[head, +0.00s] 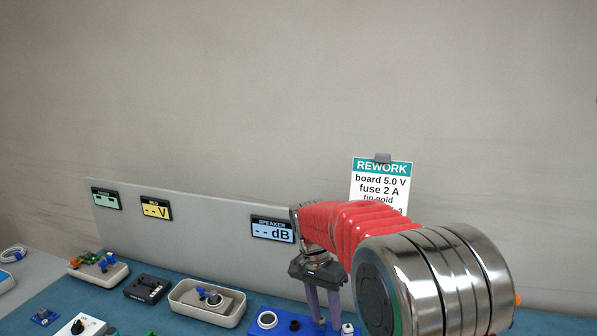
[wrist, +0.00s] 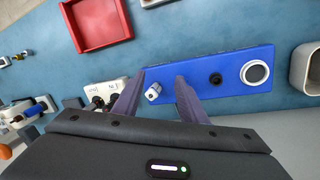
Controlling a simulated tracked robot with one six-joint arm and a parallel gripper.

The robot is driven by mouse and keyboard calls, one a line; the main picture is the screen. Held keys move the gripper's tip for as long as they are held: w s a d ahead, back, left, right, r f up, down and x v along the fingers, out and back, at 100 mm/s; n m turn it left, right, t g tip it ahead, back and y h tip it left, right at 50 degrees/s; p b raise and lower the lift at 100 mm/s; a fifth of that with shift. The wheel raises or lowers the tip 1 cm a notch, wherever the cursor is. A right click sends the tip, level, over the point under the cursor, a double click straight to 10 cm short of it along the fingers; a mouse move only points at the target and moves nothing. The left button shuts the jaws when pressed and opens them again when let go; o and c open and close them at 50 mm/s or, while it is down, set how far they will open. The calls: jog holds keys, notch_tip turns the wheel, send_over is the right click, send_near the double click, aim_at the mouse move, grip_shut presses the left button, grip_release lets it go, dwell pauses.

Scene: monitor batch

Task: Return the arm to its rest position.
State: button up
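My gripper (head: 325,322) hangs at the end of my arm, pointing down over the blue board (head: 292,325) at the lower edge of the head view. In the wrist view its two purple fingers stand apart with nothing held between them (wrist: 160,82). The blue board (wrist: 235,62) lies beyond the fingertips. A small white cylinder (wrist: 153,91) on its left end shows in the gap between the fingers. I cannot tell how high the fingertips are above it. My arm's red and metal links cover the right of the head view.
The board also bears a black knob (wrist: 216,79) and a white ring (wrist: 255,72). A red tray (wrist: 97,24) and a white unit (wrist: 105,92) lie nearby. A grey panel (head: 190,212) with displays stands behind the bench. A beige tray (head: 181,303) lies left of the board.

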jog(key=s+d+r+n+t, duration=0.2)
jog(key=s+d+r, duration=0.1)
jog(key=s, duration=0.5)
jog(key=s+d+r+n+t+y, duration=0.1)
jog(key=s+d+r+n+t, duration=0.2)
jog(key=s, duration=0.6)
jog(key=s+d+r+n+t+y, duration=0.1)
jog(key=s+d+r+n+t, duration=0.1)
jog(key=s+r, duration=0.3)
jog(key=shift+s+d+n, duration=0.4)
jog(key=shift+s+d, duration=0.25)
jog(key=shift+s, duration=1.15)
